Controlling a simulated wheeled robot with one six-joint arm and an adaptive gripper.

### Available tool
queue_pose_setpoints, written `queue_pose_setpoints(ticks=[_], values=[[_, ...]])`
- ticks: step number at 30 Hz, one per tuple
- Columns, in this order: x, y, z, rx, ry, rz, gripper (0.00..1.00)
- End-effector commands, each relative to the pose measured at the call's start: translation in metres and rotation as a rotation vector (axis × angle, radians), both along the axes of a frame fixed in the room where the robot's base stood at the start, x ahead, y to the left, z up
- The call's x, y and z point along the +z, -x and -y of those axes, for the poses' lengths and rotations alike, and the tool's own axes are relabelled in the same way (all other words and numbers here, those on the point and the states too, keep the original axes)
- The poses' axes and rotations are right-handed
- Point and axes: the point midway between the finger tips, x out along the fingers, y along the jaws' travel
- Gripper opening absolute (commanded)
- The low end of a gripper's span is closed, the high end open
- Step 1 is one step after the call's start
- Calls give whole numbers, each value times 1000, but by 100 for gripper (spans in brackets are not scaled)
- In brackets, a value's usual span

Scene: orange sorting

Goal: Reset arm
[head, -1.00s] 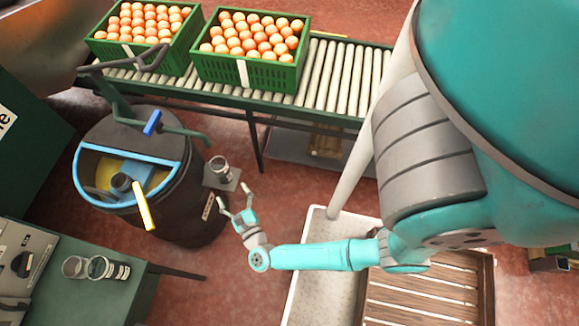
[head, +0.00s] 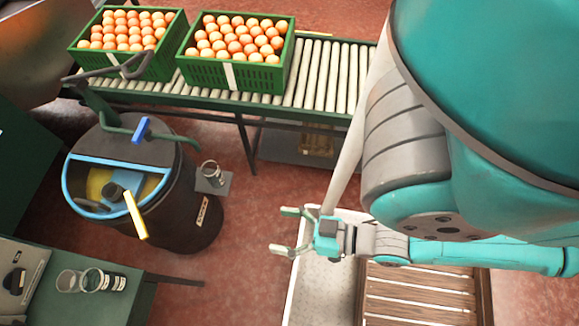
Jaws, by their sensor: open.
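My gripper (head: 286,231) is open and empty in the head view. Its two fingers point left, apart from each other, over the left edge of a pale tray-like surface (head: 308,296). My arm is folded in close to my body, with the forearm stretching off to the right. Nothing is between the fingers.
A dark drum machine (head: 195,215) stands at left, with a metal cup (head: 211,170) on its side shelf. Two green crates (head: 230,77) of oranges sit on a roller conveyor (head: 325,80) behind. Two glass jars stand on a green table (head: 130,290). A wooden slatted pallet (head: 415,305) lies below my arm.

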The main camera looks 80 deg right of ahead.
Motion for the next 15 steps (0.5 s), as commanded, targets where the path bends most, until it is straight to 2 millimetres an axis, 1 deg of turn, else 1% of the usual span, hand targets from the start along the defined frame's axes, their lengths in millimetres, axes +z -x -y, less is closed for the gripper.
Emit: queue_pose_setpoints(ticks=[1,3,6,15], values=[[8,6,-1,19,75,-24,82],[14,10,-2,41,156,-48,82],[18,13,-2,57,215,-65,82],[19,13,-2,61,228,-67,82]])
